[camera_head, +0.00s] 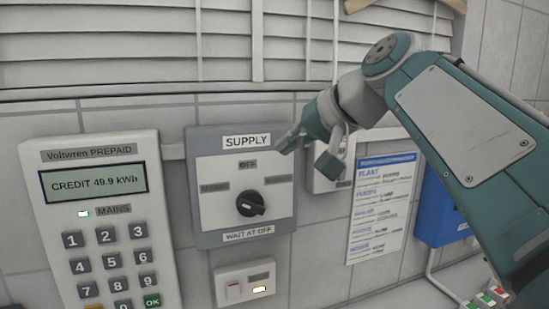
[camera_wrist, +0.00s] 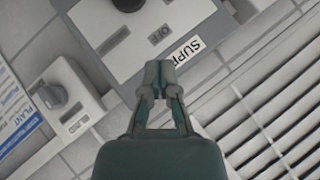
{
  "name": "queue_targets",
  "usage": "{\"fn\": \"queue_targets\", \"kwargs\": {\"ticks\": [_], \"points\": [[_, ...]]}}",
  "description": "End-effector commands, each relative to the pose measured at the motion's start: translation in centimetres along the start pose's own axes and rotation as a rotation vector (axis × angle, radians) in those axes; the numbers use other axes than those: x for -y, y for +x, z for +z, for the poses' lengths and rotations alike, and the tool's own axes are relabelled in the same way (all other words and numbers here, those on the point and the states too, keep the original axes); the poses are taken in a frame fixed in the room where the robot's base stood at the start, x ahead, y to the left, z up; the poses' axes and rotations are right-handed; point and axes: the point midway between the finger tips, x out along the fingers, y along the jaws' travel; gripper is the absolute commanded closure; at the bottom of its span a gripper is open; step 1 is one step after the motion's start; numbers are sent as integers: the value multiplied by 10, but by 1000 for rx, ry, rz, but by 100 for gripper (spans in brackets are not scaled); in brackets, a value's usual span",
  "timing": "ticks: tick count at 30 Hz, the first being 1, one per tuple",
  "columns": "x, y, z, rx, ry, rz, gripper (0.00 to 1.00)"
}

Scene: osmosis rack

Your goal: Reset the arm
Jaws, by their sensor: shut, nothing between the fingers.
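My arm reaches in from the right in the head view, bent, in front of the tiled wall. My gripper (camera_head: 286,146) is shut and empty. It points left over the upper right part of the grey SUPPLY panel (camera_head: 204,233), near the OFF label. In the wrist view the closed fingertips of my gripper (camera_wrist: 158,70) lie in front of the panel, near the SUPPLY label (camera_wrist: 182,51). I cannot tell how far they are from its face. The black rotary knob (camera_head: 250,204) is below the fingers; it shows partly at the wrist view's top edge (camera_wrist: 128,4).
A VOLTWREN PREPAID keypad meter (camera_head: 105,215) reading 49.9 kWh is at left. A socket plate (camera_head: 244,284) is below the panel. A white box (camera_wrist: 62,93) with a grey knob, a printed sheet (camera_head: 381,207) and a blue box (camera_head: 437,210) are to the right. Slatted blinds (camera_head: 130,45) hang above.

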Motion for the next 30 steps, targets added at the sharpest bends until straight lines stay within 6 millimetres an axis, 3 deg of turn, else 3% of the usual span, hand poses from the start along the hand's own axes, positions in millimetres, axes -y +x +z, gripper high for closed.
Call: {"fn": "queue_targets", "kwargs": {"ticks": [5,10,17,30], "points": [[-4,-15,0,-1,5,4,100],[-24,-10,30,15,20,85,100],[-81,4,111,55,21,286,100],[-198,18,284,165,-107,608,100]]}}
